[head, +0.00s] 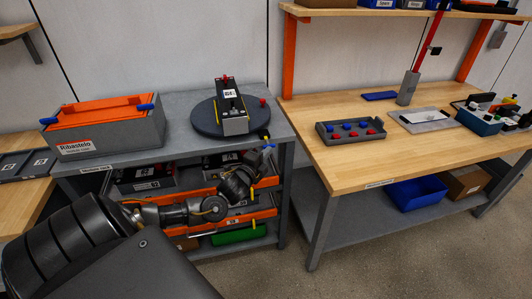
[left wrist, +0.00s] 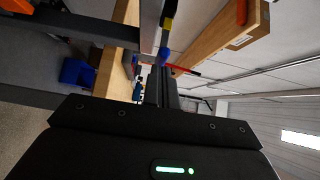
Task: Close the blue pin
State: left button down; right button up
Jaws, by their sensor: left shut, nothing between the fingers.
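A small blue pin (head: 268,147) shows at the front right edge of the grey bench, just below a yellow-and-black piece (head: 266,135). In the left wrist view the blue pin (left wrist: 163,55) appears just beyond my fingertips. My left gripper (head: 257,162) is shut and empty, close to the blue pin; I cannot tell whether it touches it. Two other blue handles, a left one (head: 48,121) and a right one (head: 145,107), sit on the grey case (head: 110,141) with the orange lid. My right gripper is not in view.
A dark round turntable (head: 205,124) carries an upright grey module (head: 233,122), with a red knob (head: 262,101) at its edge. Shelves with orange rails lie under the bench. The wooden table (head: 345,161) at right holds a tray (head: 327,139) of blue and red pieces.

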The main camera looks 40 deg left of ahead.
aim_at(267, 142)
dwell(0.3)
pick_arm(q)
jog(key=shift+w+a, duration=0.4)
jog(key=shift+a, duration=0.2)
jog(key=shift+w+a, duration=0.35)
jog(key=shift+a, duration=0.2)
jog(key=shift+r, duration=0.15)
